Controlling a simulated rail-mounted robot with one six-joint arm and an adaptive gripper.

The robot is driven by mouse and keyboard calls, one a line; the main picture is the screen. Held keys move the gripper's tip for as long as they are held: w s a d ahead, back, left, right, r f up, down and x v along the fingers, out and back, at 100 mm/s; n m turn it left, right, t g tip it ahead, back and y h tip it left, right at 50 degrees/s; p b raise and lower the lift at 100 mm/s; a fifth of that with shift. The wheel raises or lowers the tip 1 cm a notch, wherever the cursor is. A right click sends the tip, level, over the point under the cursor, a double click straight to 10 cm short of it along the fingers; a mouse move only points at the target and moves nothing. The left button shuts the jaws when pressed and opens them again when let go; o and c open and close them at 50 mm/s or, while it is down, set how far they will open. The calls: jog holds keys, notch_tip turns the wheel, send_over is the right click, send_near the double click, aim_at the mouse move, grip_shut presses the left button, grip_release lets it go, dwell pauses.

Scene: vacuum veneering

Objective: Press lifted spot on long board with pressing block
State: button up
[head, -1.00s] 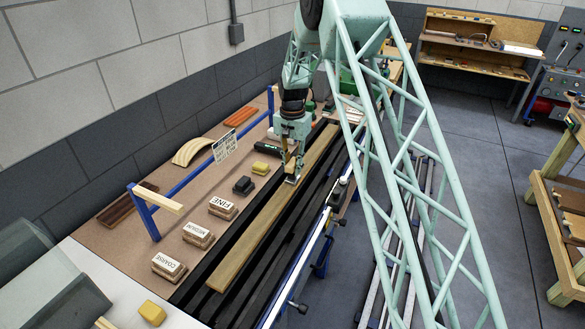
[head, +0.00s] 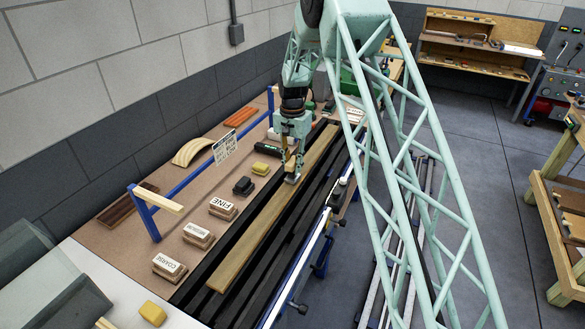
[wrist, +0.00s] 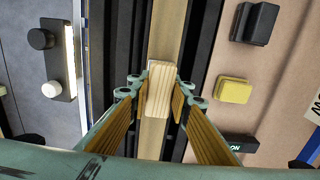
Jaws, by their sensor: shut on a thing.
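The long board (head: 250,243) is a pale wood strip lying lengthwise on black rails on the bench. It also runs under my gripper in the wrist view (wrist: 166,30). My gripper (head: 291,163) points down over the far half of the board. In the wrist view, my gripper (wrist: 159,92) has its wood-faced fingers on both sides of the pale wooden pressing block (wrist: 159,78), shut on it. The block's lower end (head: 292,178) is at the board's top face; I cannot tell whether it touches. No lifted spot is distinguishable.
Sanding blocks labelled FINE (head: 223,208), MEDIUM (head: 198,235) and COARSE (head: 169,267) sit left of the board. A black block (head: 244,186) and a yellow block (head: 260,168) lie nearer my gripper. A blue rail frame (head: 146,214) stands along the bench's left side.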

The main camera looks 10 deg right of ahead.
jog(key=shift+r+p, duration=1.35)
jog(key=shift+r, duration=2.65)
jog(key=shift+s+f+n+b, duration=0.15)
jog(key=shift+s+b, duration=0.2)
jog(key=shift+s, duration=0.05)
jog(key=shift+s+f+n+b, duration=0.1)
jog(key=shift+s+n+b, duration=0.05)
jog(key=shift+s+b, duration=0.2)
jog(key=s+f+n+b, duration=0.1)
jog(key=s+n+b, duration=0.2)
jog(key=s, duration=0.5)
jog(key=s+f+n+b, duration=0.2)
jog(key=s+n+b, duration=0.2)
jog(key=s, duration=0.5)
jog(key=b, duration=0.2)
jog(key=shift+s+f+b, duration=0.25)
jog(key=shift+b, duration=0.05)
jog(key=shift+d, duration=0.1)
